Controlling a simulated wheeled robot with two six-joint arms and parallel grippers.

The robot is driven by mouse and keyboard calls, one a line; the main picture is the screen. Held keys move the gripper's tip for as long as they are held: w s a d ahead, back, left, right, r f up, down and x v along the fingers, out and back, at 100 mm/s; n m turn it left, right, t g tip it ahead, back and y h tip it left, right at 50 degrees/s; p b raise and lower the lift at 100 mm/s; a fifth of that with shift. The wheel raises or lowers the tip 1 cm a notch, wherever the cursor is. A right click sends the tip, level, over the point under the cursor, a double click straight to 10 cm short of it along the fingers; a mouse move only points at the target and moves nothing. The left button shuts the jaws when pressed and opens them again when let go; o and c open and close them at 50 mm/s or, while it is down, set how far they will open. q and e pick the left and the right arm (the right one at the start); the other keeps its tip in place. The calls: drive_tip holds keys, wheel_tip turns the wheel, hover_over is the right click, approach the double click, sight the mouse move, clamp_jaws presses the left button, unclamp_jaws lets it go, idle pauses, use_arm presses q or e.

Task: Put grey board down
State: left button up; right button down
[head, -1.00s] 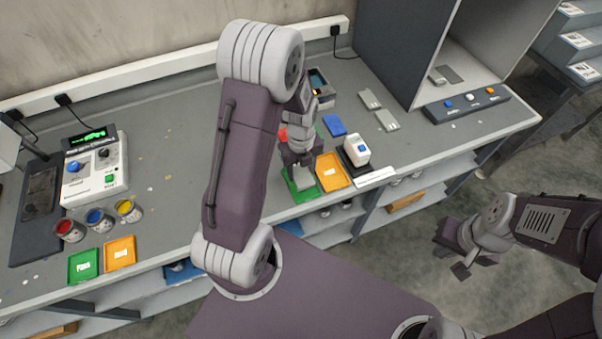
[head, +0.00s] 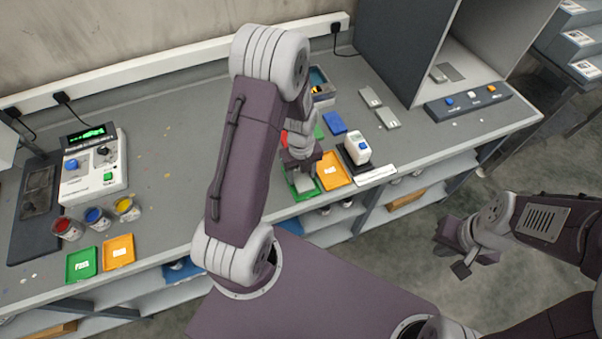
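My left gripper (head: 303,165) is over the right part of the bench, pointing down at the front green tray (head: 291,188). A grey board (head: 306,181) is at its fingertips, and the fingers appear shut on it. The board is over or in the green tray; I cannot tell whether it touches the bottom. My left arm hides part of the bench behind it. My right gripper (head: 467,262) is open and empty, out over the floor to the right of the bench.
An orange tray (head: 332,171) sits just right of the green tray, with a white handheld device (head: 357,149) beyond it. Two grey boards (head: 388,118) and a blue board (head: 334,123) lie farther back. Paint cups (head: 97,217) and a control box (head: 93,167) stand at left.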

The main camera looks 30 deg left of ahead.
sight(301, 177)
use_arm(q)
drive_tip(key=shift+r+p, duration=0.3)
drive_tip(key=shift+r, duration=0.15)
wheel_tip(301, 177, up, 12)
drive_tip(key=s+d+n, duration=0.2)
drive_tip(key=s+n, duration=0.2)
drive_tip(key=n, duration=0.9)
drive_tip(key=s+d+f+n+t, duration=0.1)
drive_tip(key=s+d+n, duration=0.2)
drive_tip(key=n, duration=1)
drive_tip(key=shift+s+n, duration=0.3)
drive_tip(key=shift+s, duration=0.45)
